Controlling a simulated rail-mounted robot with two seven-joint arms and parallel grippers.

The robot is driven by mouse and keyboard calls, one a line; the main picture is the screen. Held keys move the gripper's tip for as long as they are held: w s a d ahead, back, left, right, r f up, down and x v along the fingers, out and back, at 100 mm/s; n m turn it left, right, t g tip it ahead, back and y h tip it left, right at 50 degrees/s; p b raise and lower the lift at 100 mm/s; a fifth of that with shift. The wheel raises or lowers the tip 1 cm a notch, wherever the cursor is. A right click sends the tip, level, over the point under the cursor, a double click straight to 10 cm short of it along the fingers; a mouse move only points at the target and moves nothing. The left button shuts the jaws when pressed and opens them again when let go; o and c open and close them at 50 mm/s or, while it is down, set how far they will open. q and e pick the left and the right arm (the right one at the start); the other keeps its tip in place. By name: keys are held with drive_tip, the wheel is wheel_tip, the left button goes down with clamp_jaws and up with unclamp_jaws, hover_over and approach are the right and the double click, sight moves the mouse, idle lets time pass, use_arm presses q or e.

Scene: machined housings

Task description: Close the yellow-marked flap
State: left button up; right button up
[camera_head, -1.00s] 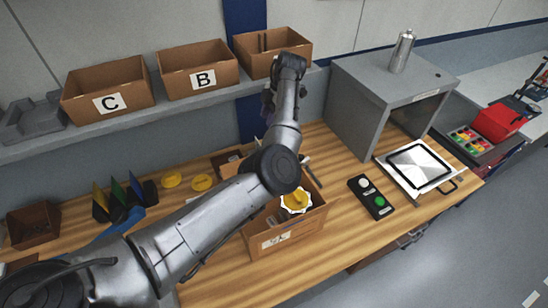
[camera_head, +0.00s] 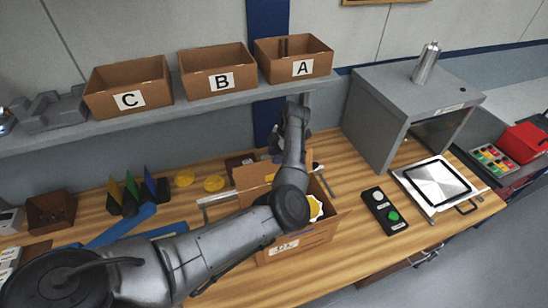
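An open cardboard box (camera_head: 298,249) with a white label stands on the wooden bench, partly hidden by my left arm. A raised cardboard flap (camera_head: 248,176) stands at its back left, with a small yellow patch (camera_head: 270,178) by its edge. A white part with a yellow face (camera_head: 315,208) lies inside the box. My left arm crosses the box from the left. My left gripper (camera_head: 276,150) is behind the box's far side, small and mostly hidden by its own wrist; its fingers cannot be made out. My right gripper is not in view.
Bins C (camera_head: 128,90), B (camera_head: 217,74) and A (camera_head: 294,62) stand on a shelf above the bench. A grey cabinet (camera_head: 375,125), a button box (camera_head: 384,211) and a white tray (camera_head: 439,186) are to the right.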

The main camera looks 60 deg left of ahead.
sight(275, 170)
use_arm(q)
drive_tip(key=shift+x, duration=1.1)
drive_tip(key=shift+c, duration=0.5)
clamp_jaws()
